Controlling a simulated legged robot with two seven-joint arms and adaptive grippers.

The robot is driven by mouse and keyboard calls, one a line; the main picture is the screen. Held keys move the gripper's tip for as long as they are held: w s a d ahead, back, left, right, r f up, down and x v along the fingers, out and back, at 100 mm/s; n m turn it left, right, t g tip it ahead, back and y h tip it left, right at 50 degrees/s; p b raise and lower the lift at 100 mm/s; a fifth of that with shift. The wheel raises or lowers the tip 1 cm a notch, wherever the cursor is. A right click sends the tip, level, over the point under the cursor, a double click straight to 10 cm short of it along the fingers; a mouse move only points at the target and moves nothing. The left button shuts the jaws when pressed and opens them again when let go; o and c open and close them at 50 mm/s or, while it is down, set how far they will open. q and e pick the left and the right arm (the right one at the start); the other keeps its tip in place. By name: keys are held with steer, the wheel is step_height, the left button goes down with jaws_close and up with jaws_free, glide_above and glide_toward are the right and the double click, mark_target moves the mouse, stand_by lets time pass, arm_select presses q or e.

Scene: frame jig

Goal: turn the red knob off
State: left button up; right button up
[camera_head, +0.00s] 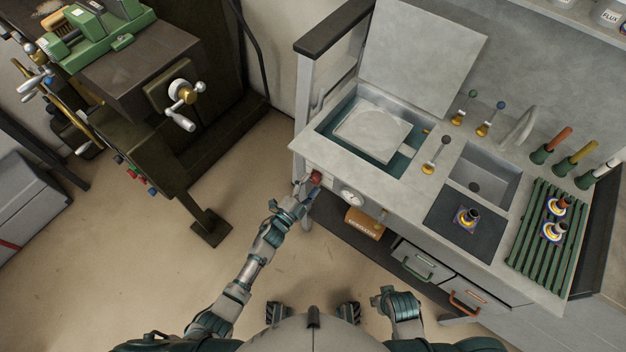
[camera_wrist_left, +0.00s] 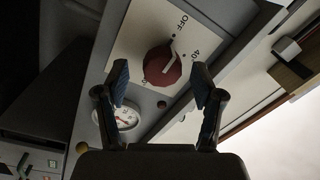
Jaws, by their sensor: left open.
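The red knob (camera_head: 316,177) is on the front panel of the grey workbench, at its left end. In the left wrist view the knob (camera_wrist_left: 160,68) sits on a pale dial plate (camera_wrist_left: 140,42) marked OFF and 40, with another mark partly hidden. A pale line on the knob lies toward the OFF and 40 side; its exact setting is hard to tell. My left gripper (camera_head: 300,190) is at the knob. In the wrist view its open fingers (camera_wrist_left: 160,82) stand either side of the knob, with gaps visible. My right gripper (camera_head: 382,299) is low near my body, its jaws unclear.
A round gauge (camera_head: 350,197) sits right of the knob; an orange canister (camera_head: 364,224) is on the shelf below. The bench has a lidded basin (camera_head: 330,128) and a sink (camera_head: 484,175). A dark machine (camera_head: 150,110) stands left, with open floor between.

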arm_select(q)
steer(key=v, duration=0.9)
steer(key=shift+s+a, duration=0.25)
steer(key=shift+a, duration=0.05)
steer(key=s+a+f+n+g+y+p, duration=0.2)
steer(key=s+a+f+n+y, duration=0.25)
steer(key=f, duration=0.25)
steer(key=s+a+f+n+g+y+p, duration=0.25)
steer(key=a+f+n+y, duration=0.2)
steer(key=f, duration=0.25)
steer(key=s+a+f+n+g, duration=0.1)
steer(key=s+f+n+g, duration=0.1)
steer(key=s, duration=0.6)
steer(key=s+a+f+n+g+p, duration=0.1)
steer(key=s+a+f+n+g, duration=0.1)
steer(key=s, duration=0.6)
steer(key=s+a+f+n+g+y+p, duration=0.1)
steer(key=s+a+f+n+g, duration=0.1)
steer(key=s+f+n+g, duration=0.2)
steer(key=s+f+g, duration=0.1)
steer(key=s+f, duration=0.2)
steer(key=s, duration=0.1)
steer(key=shift+a, duration=0.25)
arm_select(e)
steer(key=s+f, duration=0.4)
steer(key=f, duration=1.2)
steer(key=shift+d+g, duration=0.2)
steer(key=shift+g, duration=0.1)
